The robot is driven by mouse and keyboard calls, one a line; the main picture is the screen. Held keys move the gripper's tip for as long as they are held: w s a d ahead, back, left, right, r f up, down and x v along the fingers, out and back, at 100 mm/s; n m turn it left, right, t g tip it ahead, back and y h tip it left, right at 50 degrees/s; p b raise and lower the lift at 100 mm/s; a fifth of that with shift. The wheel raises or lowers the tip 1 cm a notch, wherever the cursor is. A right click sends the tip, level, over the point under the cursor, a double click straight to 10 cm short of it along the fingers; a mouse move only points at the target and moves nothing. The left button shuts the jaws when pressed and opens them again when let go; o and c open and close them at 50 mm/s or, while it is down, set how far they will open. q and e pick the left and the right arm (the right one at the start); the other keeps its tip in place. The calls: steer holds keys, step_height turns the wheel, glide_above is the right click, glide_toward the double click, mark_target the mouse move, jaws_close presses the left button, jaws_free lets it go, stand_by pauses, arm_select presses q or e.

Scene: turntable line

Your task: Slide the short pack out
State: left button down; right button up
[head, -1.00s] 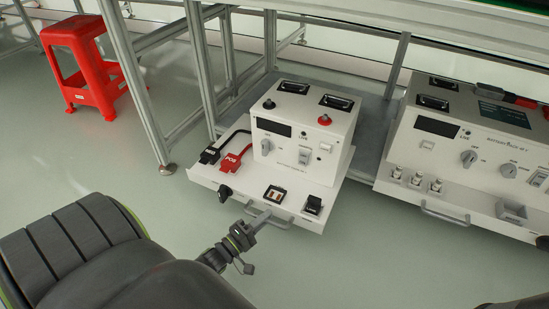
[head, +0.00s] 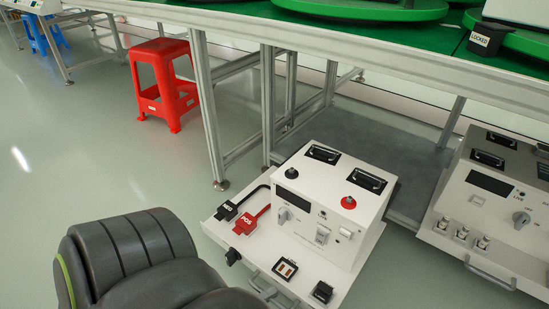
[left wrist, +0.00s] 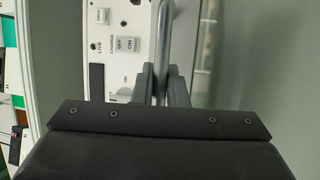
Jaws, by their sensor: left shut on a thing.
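The short pack (head: 325,215) is a white box with black grips, a dial and switches. It stands upright on a white tray (head: 225,240), whose front extends toward me from under the bench. A grey bar handle (head: 268,292) is on the tray's front edge, partly hidden by my left arm. In the left wrist view, my left gripper (left wrist: 162,74) is shut on the handle (left wrist: 166,30), with one finger on each side of the bar. In the head view my arm hides most of this gripper. My right gripper is not in view.
Black and red connectors (head: 238,218) lie on the tray's left part. A longer white unit (head: 495,200) stands to the right on its own tray. Bare grey shelf (head: 385,150) shows behind the pack. Bench legs (head: 208,110) and a red stool (head: 165,85) are at left.

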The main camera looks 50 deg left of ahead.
arm_select(q)
steer(key=shift+s+d, duration=0.1)
steer(key=shift+s, duration=0.35)
steer(key=c, duration=1.5)
jaws_free()
steer(key=shift+o, duration=0.2)
